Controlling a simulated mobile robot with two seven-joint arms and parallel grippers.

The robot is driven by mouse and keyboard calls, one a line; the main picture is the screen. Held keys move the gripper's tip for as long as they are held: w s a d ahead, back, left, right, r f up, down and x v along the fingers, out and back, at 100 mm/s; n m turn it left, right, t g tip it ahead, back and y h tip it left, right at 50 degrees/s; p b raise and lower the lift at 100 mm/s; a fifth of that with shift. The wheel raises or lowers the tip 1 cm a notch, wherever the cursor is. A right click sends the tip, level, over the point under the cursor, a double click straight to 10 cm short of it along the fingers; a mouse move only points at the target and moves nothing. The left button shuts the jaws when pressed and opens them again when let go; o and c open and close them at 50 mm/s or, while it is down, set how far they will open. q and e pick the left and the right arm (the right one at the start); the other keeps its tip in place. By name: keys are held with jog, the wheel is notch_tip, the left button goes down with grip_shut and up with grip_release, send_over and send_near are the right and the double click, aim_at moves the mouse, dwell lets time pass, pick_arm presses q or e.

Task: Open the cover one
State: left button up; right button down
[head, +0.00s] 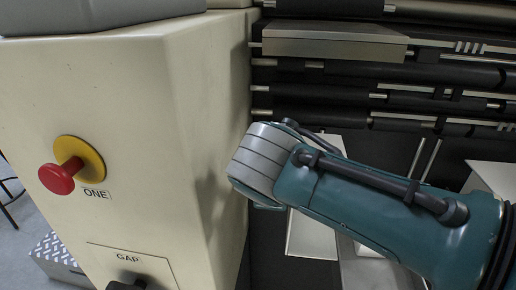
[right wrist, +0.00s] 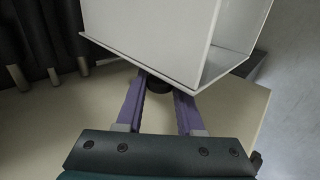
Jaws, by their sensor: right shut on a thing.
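The red button (head: 57,178) on a yellow ring sits on the front of the cream housing (head: 205,130), above a label reading ONE. My right arm comes in from the right in the head view, and its gripper is out of sight there. In the right wrist view my right gripper (right wrist: 160,87) has its two purple fingers on either side of a dark rounded knob (right wrist: 158,84), shut on it. A white box-like cover (right wrist: 150,35) with an open side stands just beyond the fingertips and partly hides the knob. I cannot tell whether the two are joined. My left gripper is not in view.
Several rollers and bars (head: 390,75) run across the back right, close to my right arm. A grey block (head: 95,14) lies on top of the housing. A dark knob (head: 128,285) sits by the GAP label. Grey floor shows at the lower left.

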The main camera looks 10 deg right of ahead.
jog(key=shift+f, duration=0.15)
jog(key=c, duration=0.5)
grip_release()
jog(key=shift+s+r+p, duration=0.15)
jog(key=shift+r+p, duration=0.15)
jog(key=p+v, duration=0.3)
jog(key=v, duration=0.6)
jog(key=shift+s+a+p, duration=0.1)
jog(key=shift+s+p, duration=0.05)
jog(key=shift+p, duration=0.2)
